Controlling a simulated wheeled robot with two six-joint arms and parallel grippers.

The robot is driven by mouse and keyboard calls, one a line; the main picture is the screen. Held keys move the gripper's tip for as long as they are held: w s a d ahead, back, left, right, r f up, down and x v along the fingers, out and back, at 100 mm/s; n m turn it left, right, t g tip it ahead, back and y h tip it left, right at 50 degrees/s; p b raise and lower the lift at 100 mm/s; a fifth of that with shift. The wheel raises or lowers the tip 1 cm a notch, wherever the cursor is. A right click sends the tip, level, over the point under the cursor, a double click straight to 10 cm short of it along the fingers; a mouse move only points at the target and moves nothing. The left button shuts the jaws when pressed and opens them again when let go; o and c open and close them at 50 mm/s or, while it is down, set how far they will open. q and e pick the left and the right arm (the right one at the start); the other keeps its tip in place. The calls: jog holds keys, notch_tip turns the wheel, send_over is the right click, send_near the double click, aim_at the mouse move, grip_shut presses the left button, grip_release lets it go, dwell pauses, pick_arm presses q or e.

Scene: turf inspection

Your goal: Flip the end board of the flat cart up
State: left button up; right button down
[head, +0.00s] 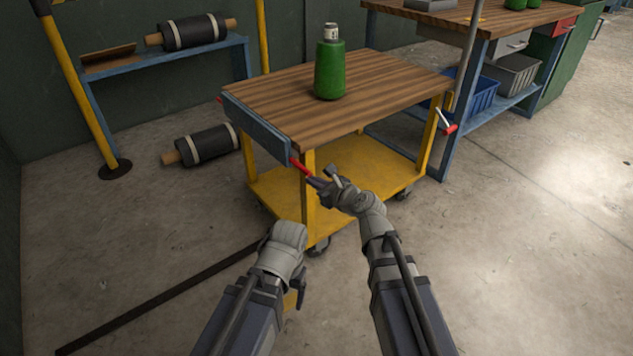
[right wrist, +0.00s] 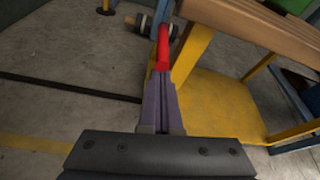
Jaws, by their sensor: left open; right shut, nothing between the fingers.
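The flat cart (head: 340,160) is yellow with a wooden top. Its blue-grey end board (head: 255,128) hangs down along the left end of the top. A red grip (head: 300,166) sticks out at the board's near corner; it also shows in the right wrist view (right wrist: 163,48). My right gripper (head: 314,182) is shut and empty, its fingertips right at the near end of the red grip; I cannot tell whether they touch. My left gripper (head: 299,291) is open, low in front of the cart and apart from it.
A workbench (head: 480,20) with a blue bin (head: 480,95) is behind at the right. A low rack (head: 165,60) and a dark roll on the floor (head: 208,146) are at the left. The floor in front is mostly clear.

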pick_arm(q)
jog(key=shift+r, duration=0.15)
pick_arm(e)
jog(key=shift+r, duration=0.15)
pick_arm(q)
notch_tip(320, 180, up, 7)
jog(key=p, duration=0.7)
pick_arm(e)
notch_tip(320, 180, up, 7)
jog(key=shift+w, duration=0.2)
